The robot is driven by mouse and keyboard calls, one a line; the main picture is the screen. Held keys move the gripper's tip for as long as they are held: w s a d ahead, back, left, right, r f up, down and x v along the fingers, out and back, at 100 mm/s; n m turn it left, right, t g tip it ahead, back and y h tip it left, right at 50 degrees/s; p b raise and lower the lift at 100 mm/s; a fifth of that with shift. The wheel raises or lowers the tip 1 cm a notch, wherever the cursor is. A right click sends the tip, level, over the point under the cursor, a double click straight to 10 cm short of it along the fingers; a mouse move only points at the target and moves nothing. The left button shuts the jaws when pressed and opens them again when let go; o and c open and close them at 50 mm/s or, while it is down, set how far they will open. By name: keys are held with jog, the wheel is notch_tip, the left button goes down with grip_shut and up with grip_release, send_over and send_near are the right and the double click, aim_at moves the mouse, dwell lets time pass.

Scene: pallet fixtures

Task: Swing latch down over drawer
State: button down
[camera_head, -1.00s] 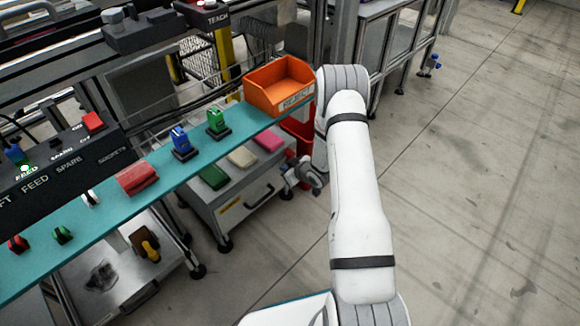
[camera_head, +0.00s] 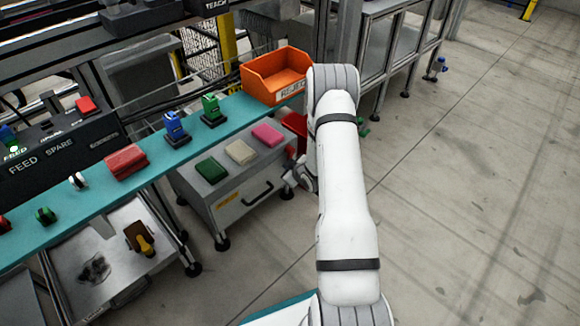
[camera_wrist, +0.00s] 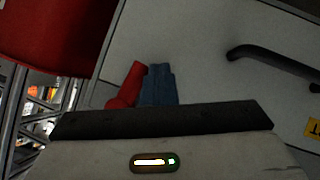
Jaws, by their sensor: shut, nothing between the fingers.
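The drawer (camera_head: 240,205) is the grey front of a low cabinet, with a black handle and a yellow label. In the wrist view the drawer's pale front (camera_wrist: 210,75) fills the middle, with its black handle at the right. My gripper (camera_wrist: 159,68) shows there as blue-grey fingers held together, empty, in front of the panel. A red rounded piece (camera_wrist: 128,86), perhaps the latch, stands just left of the fingers; I cannot tell whether they touch. In the head view my gripper (camera_head: 302,176) is at the cabinet's right end, partly hidden by my arm. No latch is clear there.
Green, white and pink blocks (camera_head: 240,151) lie on the cabinet top. A teal shelf (camera_head: 90,205) with switches runs above and left, ending at an orange reject bin (camera_head: 277,75). A red bin (camera_head: 295,124) stands behind my arm. Open floor (camera_head: 470,200) lies right.

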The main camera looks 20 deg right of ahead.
dwell(0.8)
jog(key=s+a+r+p, duration=0.1)
jog(key=s+a+p, duration=0.2)
jog(key=s, duration=0.9)
jog(key=shift+a+r, duration=0.15)
jog(key=shift+a, duration=1.1)
